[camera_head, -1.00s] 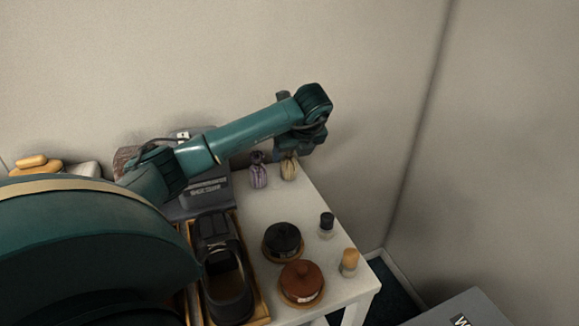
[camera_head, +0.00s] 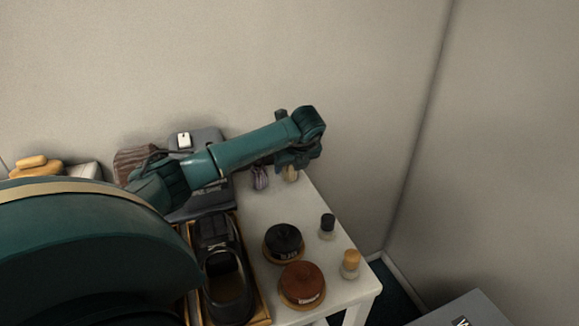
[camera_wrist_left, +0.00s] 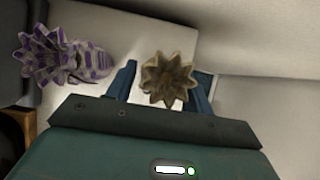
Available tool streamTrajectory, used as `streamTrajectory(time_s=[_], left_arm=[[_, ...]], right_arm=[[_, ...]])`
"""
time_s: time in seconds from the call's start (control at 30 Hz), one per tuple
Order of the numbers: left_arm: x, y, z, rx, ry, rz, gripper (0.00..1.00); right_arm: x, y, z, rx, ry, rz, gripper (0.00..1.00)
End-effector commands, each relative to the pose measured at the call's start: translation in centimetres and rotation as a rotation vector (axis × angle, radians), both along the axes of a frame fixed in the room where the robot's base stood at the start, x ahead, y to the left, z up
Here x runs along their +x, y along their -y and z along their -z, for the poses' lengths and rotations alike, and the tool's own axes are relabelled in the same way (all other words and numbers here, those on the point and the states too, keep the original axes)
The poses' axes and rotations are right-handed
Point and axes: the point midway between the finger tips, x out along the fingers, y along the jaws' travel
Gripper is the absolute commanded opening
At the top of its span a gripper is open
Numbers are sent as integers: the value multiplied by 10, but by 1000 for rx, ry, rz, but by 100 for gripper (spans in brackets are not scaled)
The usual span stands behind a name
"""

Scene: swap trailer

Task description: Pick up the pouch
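Two small gathered-top pouches stand near the back of the white table. In the head view my left gripper (camera_head: 289,166) is above and around the tan pouch. My right gripper is not in view.
On the white table (camera_head: 335,285) are a black tin (camera_head: 283,243), a brown tin (camera_head: 301,285) and two small bottles (camera_head: 327,226) (camera_head: 350,264). A dark shoe (camera_head: 228,285) lies in a wooden tray at left. Walls close off the back and right.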

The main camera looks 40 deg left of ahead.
Motion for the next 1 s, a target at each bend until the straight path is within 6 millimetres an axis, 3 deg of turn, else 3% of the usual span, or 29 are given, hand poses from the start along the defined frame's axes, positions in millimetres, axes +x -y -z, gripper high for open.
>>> streamTrajectory(time_s=[0.4, 0.67, 1.0], left_arm=[[0, 0, 0, 0, 0, -1, 19], [0, 0, -5, 0, 2, 0, 19], [1, 0, -69, -1, 5, -1, 19]], right_arm=[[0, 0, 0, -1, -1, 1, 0], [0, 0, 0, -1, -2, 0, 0], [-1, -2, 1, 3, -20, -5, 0]])
